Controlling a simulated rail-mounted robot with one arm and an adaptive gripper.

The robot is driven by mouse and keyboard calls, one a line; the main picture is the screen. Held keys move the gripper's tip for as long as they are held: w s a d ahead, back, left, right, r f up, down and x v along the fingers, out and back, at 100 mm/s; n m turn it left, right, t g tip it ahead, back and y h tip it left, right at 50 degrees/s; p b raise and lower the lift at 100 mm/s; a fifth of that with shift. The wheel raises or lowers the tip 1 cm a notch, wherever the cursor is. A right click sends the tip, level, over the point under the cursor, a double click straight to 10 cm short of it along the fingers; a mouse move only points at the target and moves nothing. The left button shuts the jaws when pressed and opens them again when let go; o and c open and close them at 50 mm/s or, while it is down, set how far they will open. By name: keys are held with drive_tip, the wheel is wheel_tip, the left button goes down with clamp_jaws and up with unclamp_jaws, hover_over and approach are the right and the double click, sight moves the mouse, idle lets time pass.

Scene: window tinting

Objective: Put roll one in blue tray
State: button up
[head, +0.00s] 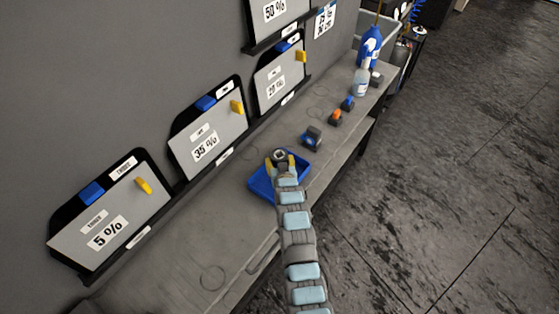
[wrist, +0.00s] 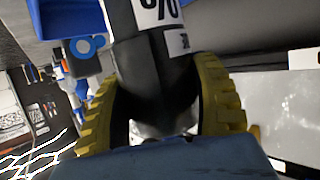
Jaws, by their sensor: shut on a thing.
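My gripper (head: 282,166) is over the blue tray (head: 262,188) on the workbench. In the wrist view its yellow ridged fingers (wrist: 163,105) are shut on a dark roll (wrist: 158,68) with a white label; part of a "%" sign shows, but the number is cut off. In the head view the roll's round end (head: 279,155) shows between the fingers. My gripper and arm hide part of the tray's inside, and I cannot tell whether the roll touches the tray. A blue surface, probably the tray (wrist: 65,18), fills the wrist view's top left.
Small tools, one blue (head: 312,138) and one orange (head: 335,117), stand farther along the workbench (head: 200,255). A spray bottle (head: 361,82) and a blue bottle (head: 370,48) are at its far end. Wall panels marked 5 % (head: 105,225) and 35 % (head: 207,145) line the left. The near bench is mostly clear.

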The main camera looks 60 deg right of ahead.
drive_tip(key=shift+f, duration=0.1)
drive_tip(key=o, duration=1.3)
drive_tip(key=shift+c, duration=0.2)
drive_tip(key=b+v, duration=0.1)
drive_tip(key=v, duration=1.1)
